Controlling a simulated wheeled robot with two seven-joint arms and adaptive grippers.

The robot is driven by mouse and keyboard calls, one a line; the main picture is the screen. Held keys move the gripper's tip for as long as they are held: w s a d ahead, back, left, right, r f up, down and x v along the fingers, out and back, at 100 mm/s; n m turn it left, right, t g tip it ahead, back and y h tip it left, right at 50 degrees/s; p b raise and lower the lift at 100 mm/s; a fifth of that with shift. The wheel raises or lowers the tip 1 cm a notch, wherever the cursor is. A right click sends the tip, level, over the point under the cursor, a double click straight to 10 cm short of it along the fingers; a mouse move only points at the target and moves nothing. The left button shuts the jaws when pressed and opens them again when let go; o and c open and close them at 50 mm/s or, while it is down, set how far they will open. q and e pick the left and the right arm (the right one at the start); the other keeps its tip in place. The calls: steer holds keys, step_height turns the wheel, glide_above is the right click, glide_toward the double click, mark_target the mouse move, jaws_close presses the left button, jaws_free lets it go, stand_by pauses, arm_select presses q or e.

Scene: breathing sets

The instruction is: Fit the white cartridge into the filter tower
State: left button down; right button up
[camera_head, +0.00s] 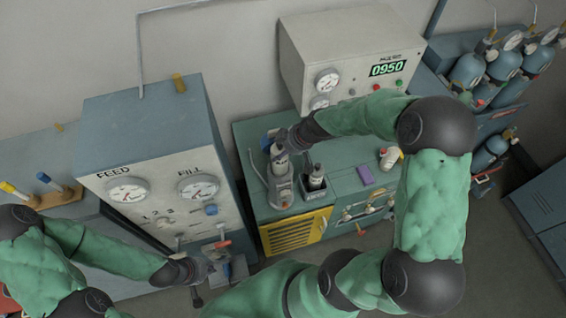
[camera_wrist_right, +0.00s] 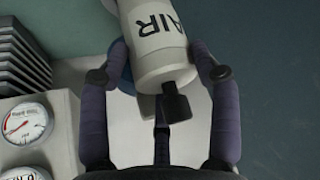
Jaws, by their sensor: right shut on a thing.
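The white cartridge (camera_head: 279,160) stands roughly upright over a grey stand on the green cabinet, which I take for the filter tower (camera_head: 281,193). My right gripper (camera_head: 287,139) is shut on the cartridge from above. In the right wrist view the white cartridge (camera_wrist_right: 156,45) shows "AIR" lettering and a dark end knob, with the fingers of my right gripper (camera_wrist_right: 160,85) around it. I cannot tell how far the cartridge sits in the tower. My left gripper (camera_head: 210,268) is at the lower front of the gauge panel; its finger opening is unclear.
A dark holder with a similar bottle (camera_head: 316,178) stands just right of the tower. A purple block (camera_head: 364,175) and a small white jar (camera_head: 388,158) lie farther right. The FEED/FILL panel (camera_head: 160,185) stands left, and a box with a 0950 display (camera_head: 350,60) behind.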

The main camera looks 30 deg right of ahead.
step_height(320, 180, down, 6)
steer(key=b, duration=0.3)
steer(key=shift+f, duration=0.25)
steer(key=shift+w+f+b, duration=0.1)
steer(key=shift+f+b, duration=0.2)
steer(key=shift+r, duration=0.1)
